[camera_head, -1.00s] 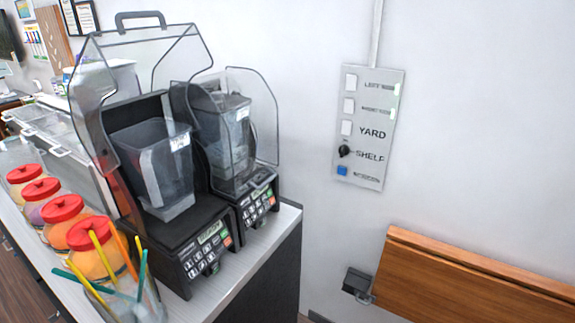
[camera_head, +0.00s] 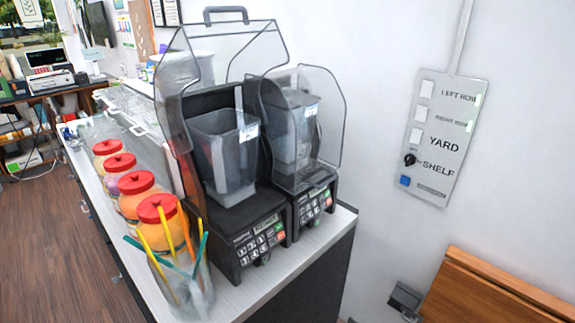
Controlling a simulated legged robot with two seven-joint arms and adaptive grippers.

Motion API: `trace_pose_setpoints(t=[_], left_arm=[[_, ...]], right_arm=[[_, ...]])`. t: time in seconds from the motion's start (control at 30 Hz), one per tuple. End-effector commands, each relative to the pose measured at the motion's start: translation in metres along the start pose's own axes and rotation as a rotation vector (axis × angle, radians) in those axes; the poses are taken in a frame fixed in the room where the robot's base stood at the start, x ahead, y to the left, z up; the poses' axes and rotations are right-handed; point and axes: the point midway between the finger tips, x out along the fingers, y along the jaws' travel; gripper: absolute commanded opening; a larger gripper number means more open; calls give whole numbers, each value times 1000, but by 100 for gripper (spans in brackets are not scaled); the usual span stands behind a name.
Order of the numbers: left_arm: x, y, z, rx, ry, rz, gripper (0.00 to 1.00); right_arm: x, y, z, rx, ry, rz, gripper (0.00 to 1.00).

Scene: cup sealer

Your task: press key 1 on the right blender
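Two black blenders stand side by side at the counter's end. The right blender (camera_head: 318,165) has a clear cover that looks closed around its jug (camera_head: 292,140). Its keypad (camera_head: 313,206) with a small display faces front; single key labels are too small to read. The left blender (camera_head: 240,215) has its clear cover (camera_head: 228,55) raised over an empty-looking grey jug (camera_head: 226,155), and its keypad (camera_head: 258,242) faces front too. Neither of my grippers shows in the head view.
The counter (camera_head: 262,284) ends just right of the right blender. Jars with red lids (camera_head: 138,182) and a glass of coloured sticks (camera_head: 180,285) line its left front. A switch panel (camera_head: 440,135) is on the wall, above a wooden board (camera_head: 490,290). Wooden floor (camera_head: 60,235) is open at left.

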Motion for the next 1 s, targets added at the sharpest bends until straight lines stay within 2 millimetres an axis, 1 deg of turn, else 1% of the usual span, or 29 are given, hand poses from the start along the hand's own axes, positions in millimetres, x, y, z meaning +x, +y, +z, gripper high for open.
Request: trace_pose_setpoints(t=[0.07,0.1,0.2,1.0], left_arm=[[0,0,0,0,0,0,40],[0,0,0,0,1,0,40],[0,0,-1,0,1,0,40],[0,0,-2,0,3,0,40]], right_arm=[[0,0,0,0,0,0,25],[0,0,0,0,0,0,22],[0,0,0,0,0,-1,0],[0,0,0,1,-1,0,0]])
